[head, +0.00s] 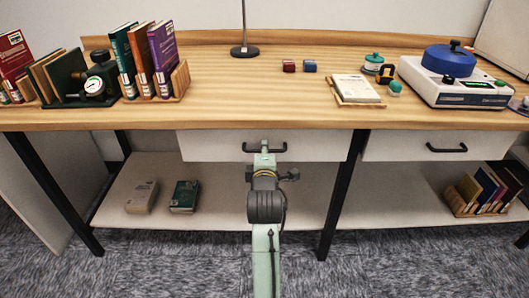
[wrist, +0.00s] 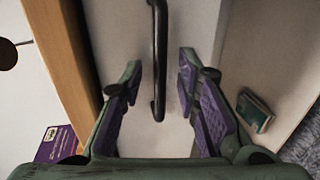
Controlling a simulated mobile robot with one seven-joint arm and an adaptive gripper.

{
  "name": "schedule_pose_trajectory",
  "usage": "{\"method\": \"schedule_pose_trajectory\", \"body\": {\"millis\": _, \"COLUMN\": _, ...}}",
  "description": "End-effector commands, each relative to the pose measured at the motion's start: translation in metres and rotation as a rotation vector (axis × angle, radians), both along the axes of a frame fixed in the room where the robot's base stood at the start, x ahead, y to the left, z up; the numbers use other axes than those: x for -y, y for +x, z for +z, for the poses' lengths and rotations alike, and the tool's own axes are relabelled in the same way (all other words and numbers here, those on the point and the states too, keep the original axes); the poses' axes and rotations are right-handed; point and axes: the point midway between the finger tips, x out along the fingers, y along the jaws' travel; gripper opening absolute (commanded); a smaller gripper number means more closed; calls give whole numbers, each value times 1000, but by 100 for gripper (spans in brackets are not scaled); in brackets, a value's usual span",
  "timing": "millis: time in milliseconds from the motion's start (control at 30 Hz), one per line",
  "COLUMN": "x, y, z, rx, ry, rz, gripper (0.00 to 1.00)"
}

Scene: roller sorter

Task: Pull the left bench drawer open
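The left bench drawer (head: 215,146) is a pale front panel under the wooden bench top, and it looks shut. Its black bar handle (head: 250,149) is partly hidden behind my gripper (head: 264,153) in the head view. In the wrist view the handle (wrist: 159,50) runs up and down the picture across the pale drawer front (wrist: 182,25). My gripper (wrist: 159,72) is open, with one purple-padded finger on each side of the handle. Gaps show between the handle and both fingers. I cannot tell how far the fingertips are from the drawer front.
The right drawer (head: 400,146) has its own black handle (head: 446,149). Black legs (head: 342,195) support the bench. A lower shelf (head: 220,205) holds several books. The bench top (head: 215,105) carries books, a lamp stand (head: 244,50) and a blue-lidded device (head: 450,75). Carpet (head: 150,270) in front is clear.

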Motion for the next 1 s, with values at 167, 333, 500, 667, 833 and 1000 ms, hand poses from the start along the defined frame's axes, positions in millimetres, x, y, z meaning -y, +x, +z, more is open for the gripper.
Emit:
{"method": "schedule_pose_trajectory", "body": {"millis": 167, "x": 0, "y": 1, "z": 0, "rx": 1, "ry": 0, "rz": 0, "gripper": 29}}
{"method": "schedule_pose_trajectory", "body": {"millis": 333, "x": 0, "y": 1, "z": 0, "rx": 1, "ry": 0, "rz": 0, "gripper": 25}}
{"method": "schedule_pose_trajectory", "body": {"millis": 500, "x": 0, "y": 1, "z": 0, "rx": 1, "ry": 0, "rz": 0, "gripper": 13}}
{"method": "schedule_pose_trajectory", "body": {"millis": 667, "x": 0, "y": 1, "z": 0, "rx": 1, "ry": 0, "rz": 0, "gripper": 3}}
{"method": "schedule_pose_trajectory", "body": {"millis": 833, "x": 0, "y": 1, "z": 0, "rx": 1, "ry": 0, "rz": 0, "gripper": 0}}
{"method": "schedule_pose_trajectory", "body": {"millis": 1000, "x": 0, "y": 1, "z": 0, "rx": 1, "ry": 0, "rz": 0, "gripper": 0}}
